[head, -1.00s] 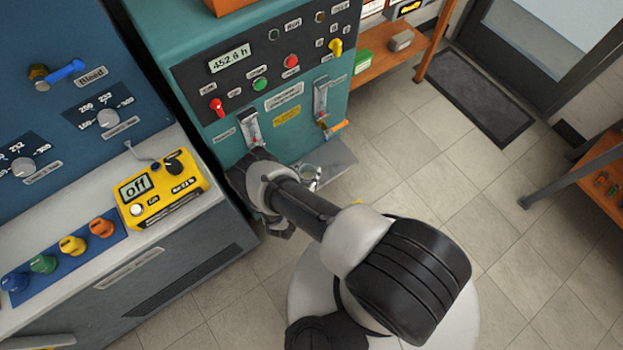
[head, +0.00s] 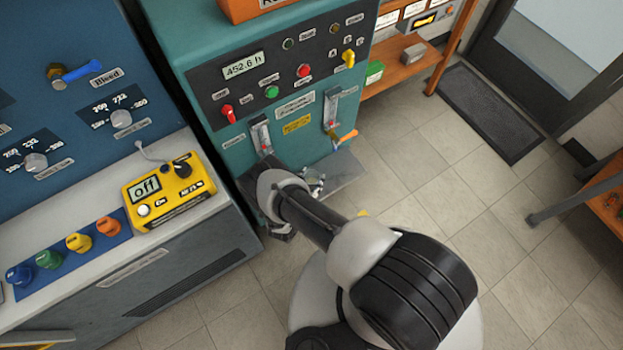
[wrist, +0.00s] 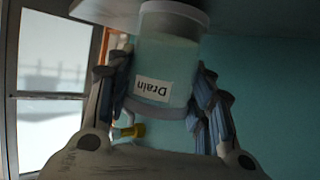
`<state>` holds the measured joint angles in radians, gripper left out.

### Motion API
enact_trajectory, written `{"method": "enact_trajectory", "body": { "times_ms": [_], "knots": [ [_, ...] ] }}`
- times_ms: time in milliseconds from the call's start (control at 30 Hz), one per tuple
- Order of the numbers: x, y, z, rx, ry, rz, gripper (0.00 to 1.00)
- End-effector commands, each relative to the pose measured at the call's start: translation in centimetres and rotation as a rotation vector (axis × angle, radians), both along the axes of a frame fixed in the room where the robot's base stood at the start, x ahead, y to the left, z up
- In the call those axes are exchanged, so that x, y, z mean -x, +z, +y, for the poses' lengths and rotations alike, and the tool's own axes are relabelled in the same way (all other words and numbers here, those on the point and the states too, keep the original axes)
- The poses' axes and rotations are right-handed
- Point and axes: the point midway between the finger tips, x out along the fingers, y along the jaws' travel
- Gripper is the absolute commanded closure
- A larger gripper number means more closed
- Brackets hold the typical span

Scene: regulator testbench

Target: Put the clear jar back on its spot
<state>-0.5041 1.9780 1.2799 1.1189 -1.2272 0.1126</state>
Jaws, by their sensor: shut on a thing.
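The clear jar (wrist: 168,58) is between the fingers of my gripper (wrist: 163,78) in the wrist view, where the picture is upside down. It has pale rims at both ends and a white label reading "Drain". My gripper is shut on its sides. The jar's far end is close to a grey surface (wrist: 100,10) at the picture's top; I cannot tell whether they touch.
The teal cabinet (head: 225,85) carries switches, gauges and an orange-handled valve (head: 345,137) above the shelf. A yellow meter (head: 168,196) reading "off" stands on the bench (head: 60,245) at left.

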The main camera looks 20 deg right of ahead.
Motion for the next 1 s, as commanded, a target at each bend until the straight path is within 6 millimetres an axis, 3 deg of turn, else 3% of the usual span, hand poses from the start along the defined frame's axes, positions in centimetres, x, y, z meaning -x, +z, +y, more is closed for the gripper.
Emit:
{"method": "enact_trajectory", "body": {
  "times_ms": [500, 533, 867, 1000],
  "knots": [
    [-0.02, -0.63, 0.01, -0.001, 0.0, -0.001, 0.81],
    [-0.03, -0.62, 0.02, -0.001, 0.0, -0.001, 0.51],
    [-0.02, -0.61, 0.02, -0.001, 0.0, -0.001, 0.29],
    [-0.02, -0.61, 0.02, -0.001, 0.0, -0.001, 0.29]
  ]
}}
